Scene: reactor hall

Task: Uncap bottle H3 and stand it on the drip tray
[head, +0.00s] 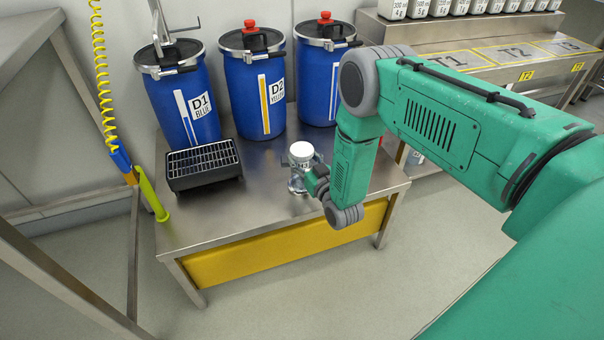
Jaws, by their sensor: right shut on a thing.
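A bottle with a white cap (301,150) stands upright on, or just above, the steel table, right of the middle; I cannot tell which. Its label cannot be read, so I cannot confirm that it is H3. My right gripper (300,182) is shut on the bottle below the cap, and the gripper partly hides its body. The drip tray (205,182), a black box with a metal grate on top, sits to the left on the same table. Its grate is empty. My left gripper is not in view.
Blue drums D1 (170,103), D2 (270,85) and a third (310,75) stand along the table's back. A yellow-green tube (150,192) and coiled yellow hose (100,65) hang at the left. Bare steel table (255,200) lies between tray and bottle.

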